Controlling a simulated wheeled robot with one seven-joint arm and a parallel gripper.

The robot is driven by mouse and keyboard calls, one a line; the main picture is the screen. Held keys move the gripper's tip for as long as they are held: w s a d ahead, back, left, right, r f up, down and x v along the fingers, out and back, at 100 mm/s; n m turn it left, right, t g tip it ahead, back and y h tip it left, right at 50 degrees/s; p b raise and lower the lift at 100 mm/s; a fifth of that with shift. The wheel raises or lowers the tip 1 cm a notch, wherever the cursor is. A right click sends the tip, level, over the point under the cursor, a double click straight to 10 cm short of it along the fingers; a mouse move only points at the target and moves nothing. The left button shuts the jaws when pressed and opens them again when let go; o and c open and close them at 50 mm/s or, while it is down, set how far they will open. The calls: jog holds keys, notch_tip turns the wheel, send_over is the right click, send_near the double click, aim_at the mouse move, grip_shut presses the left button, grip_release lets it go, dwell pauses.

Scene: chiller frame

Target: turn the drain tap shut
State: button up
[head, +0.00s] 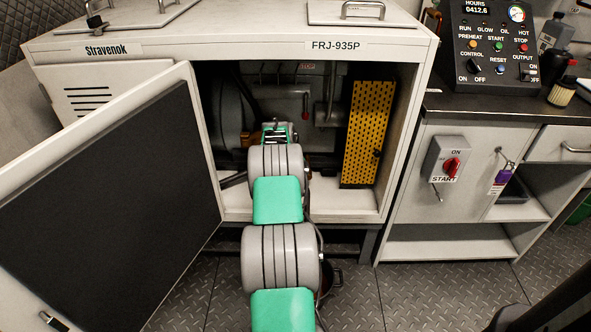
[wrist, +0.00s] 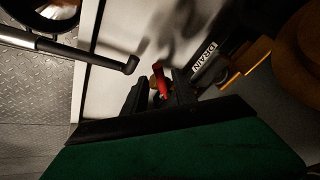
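The drain tap shows in the wrist view as a small red handle (wrist: 162,80) with a brass-coloured part beside it. In the head view my arm reaches into the open cabinet (head: 400,120), and the wrist hides the fingertips and the tap.
The cabinet door (head: 110,200) stands open on the left. A yellow perforated guard (head: 367,130) stands to the right of my arm inside. A dark pipe (wrist: 75,50) ends left of my fingers in the wrist view. A yellow part (wrist: 245,60) lies to the right.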

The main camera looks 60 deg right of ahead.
jog(key=p+v, duration=0.1)
jog(key=v, duration=0.6)
jog(key=shift+r+p, duration=0.3)
jog(key=shift+r, duration=0.05)
jog(key=shift+a, duration=0.15)
jog(key=shift+c, duration=0.3)
